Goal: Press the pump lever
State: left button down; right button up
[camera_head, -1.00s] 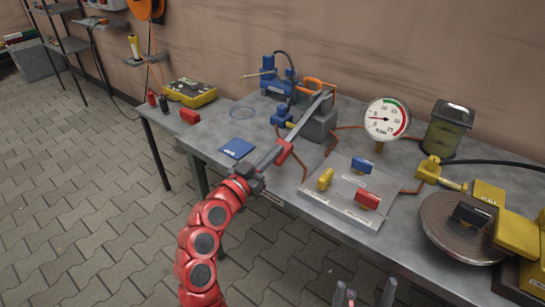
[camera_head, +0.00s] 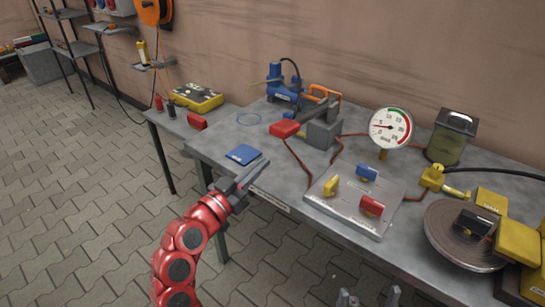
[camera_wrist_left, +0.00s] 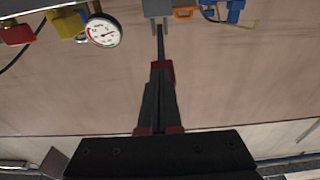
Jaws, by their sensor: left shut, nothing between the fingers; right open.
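The pump lever has a red handle (camera_head: 285,128) and a dark bar (camera_head: 317,109) joined to the grey pump block (camera_head: 322,132) on the workbench. The handle sticks out from the block towards the front left. My left gripper (camera_head: 256,176) is shut and empty near the bench's front edge, apart from the handle and below it in the head view. In the left wrist view the shut fingers (camera_wrist_left: 159,75) point at the block, and a red part (camera_wrist_left: 170,70) shows partly hidden behind their tips. My right gripper (camera_head: 368,298) is open at the bottom edge, mostly cut off.
A pressure gauge (camera_head: 390,128) stands right of the block, its needle low on the scale. A plate (camera_head: 345,212) with yellow, blue and red valve handles lies in front. A blue booklet (camera_head: 243,154) lies near the front edge. A metal canister (camera_head: 452,138) stands behind.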

pick_arm(q)
jog(key=shift+v, duration=1.7)
jog(key=shift+r, duration=0.25)
